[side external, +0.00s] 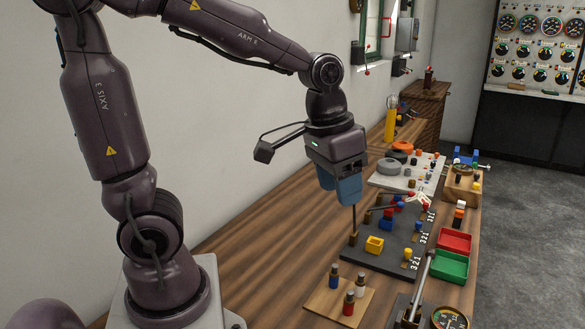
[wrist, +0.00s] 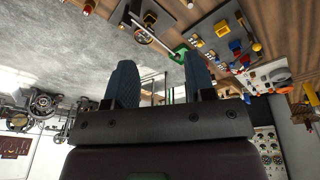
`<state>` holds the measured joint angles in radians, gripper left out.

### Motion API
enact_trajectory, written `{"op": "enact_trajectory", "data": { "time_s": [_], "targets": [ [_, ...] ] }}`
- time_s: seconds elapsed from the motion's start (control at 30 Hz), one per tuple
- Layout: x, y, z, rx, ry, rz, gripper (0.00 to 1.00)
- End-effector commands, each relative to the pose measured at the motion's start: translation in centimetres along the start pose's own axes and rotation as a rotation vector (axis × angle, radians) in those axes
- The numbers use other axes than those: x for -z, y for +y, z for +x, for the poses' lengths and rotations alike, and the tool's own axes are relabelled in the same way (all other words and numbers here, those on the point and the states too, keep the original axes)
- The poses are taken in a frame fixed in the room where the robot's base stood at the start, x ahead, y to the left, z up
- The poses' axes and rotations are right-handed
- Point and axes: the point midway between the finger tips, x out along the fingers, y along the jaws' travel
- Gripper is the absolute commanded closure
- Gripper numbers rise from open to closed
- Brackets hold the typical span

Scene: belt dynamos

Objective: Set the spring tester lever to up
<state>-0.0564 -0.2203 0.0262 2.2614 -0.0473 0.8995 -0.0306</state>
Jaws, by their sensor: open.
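A silver rod lever (side external: 423,283) on a dark base stands at the front right in the side view, beside a round dial gauge (side external: 450,318); I take this to be the spring tester. The rod slants from the base toward the green tray; its exact tilt is hard to tell. It also seems to show as a pale rod (wrist: 153,37) near the top of the wrist view. My gripper (side external: 341,192), with blue fingers, is open and empty above the dark board, behind and left of the lever and apart from it. Its fingers (wrist: 160,75) also show in the wrist view.
Below my gripper, a dark numbered board (side external: 385,262) carries a thin upright post, a yellow block and other coloured parts. A wooden board (side external: 325,303) with small cylinders lies in front. Red (side external: 455,240) and green (side external: 450,265) trays sit at the bench's right edge.

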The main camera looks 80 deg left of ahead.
Motion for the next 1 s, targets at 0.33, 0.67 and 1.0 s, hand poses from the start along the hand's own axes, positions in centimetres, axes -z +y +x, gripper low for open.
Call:
{"op": "enact_trajectory", "data": {
  "time_s": [0.33, 0.67, 1.0],
  "targets": [
    [-4.5, 0.3, -2.6, 0.014, 0.114, 0.095, 0.50],
    [-6.9, 0.6, -4.5, 0.012, 0.236, 0.134, 0.50],
    [-7.0, 0.8, -5.5, 0.007, 0.283, 0.142, 0.50]
  ]
}}
